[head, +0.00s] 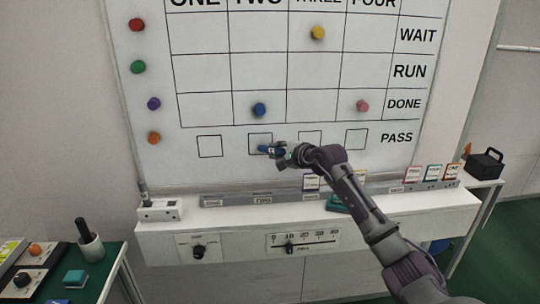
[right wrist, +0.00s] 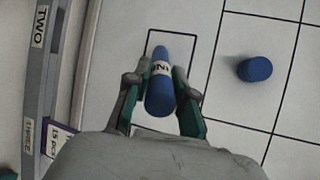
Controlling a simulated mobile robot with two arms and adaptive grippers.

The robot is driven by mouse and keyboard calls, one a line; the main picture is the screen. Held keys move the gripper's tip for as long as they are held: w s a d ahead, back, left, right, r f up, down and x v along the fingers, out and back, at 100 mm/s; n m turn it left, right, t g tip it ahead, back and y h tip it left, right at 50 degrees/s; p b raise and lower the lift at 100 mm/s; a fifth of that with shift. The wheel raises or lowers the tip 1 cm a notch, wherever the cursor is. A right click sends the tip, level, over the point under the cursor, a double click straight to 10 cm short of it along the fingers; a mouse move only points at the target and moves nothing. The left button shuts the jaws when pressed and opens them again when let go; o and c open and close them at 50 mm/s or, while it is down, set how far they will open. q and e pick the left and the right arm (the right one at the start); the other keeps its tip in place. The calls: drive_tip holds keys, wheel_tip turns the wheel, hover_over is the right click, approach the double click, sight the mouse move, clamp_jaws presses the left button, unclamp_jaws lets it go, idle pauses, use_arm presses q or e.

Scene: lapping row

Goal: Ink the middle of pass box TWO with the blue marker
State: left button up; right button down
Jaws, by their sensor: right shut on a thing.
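The whiteboard (head: 210,75) has a row of PASS boxes under its grid. Pass box TWO (head: 261,134) is a thin black square outline below column TWO; it also shows in the right wrist view (right wrist: 172,31). My right gripper (head: 282,154) is shut on the blue marker (head: 265,149), a blue cylinder with a white label band. In the right wrist view the marker (right wrist: 160,95) lies between the two fingers, its far end over the box. I cannot tell whether the tip touches the board. No ink shows in the visible part of the box. My left gripper is out of view.
A blue magnet (head: 260,110) sits just above box TWO in the DONE row. A ledge (head: 225,202) with labelled slots and cards (head: 435,172) runs below the board. A green side table (head: 90,272) with a cup (head: 91,246) stands at the lower left.

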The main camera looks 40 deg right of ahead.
drive_tip(key=shift+s+d+r+b, duration=0.55)
drive_tip(key=shift+s+d+b, duration=0.45)
drive_tip(key=shift+d, duration=0.7)
drive_tip(key=shift+w+a+r+p, duration=0.2)
drive_tip(key=shift+w+a, duration=0.5)
drive_tip(key=shift+a, duration=0.3)
drive_tip(key=shift+w+a+r+p, duration=0.15)
drive_tip(key=shift+w+a, duration=0.5)
drive_tip(key=shift+a, duration=0.35)
drive_tip(key=shift+s+d+r+b, duration=0.15)
drive_tip(key=shift+s+d+b, duration=0.2)
drive_tip(key=shift+d, duration=0.15)
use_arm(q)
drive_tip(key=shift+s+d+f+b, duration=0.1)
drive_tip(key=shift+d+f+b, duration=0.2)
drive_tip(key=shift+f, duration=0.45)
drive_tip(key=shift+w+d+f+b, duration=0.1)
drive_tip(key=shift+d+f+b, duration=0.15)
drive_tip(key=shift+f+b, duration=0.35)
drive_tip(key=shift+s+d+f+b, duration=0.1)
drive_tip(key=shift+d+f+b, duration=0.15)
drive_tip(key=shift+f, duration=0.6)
use_arm(e)
drive_tip(key=shift+s+d, duration=0.5)
drive_tip(key=shift+d, duration=0.3)
drive_tip(key=shift+s+d, duration=0.5)
drive_tip(key=shift+d, duration=0.25)
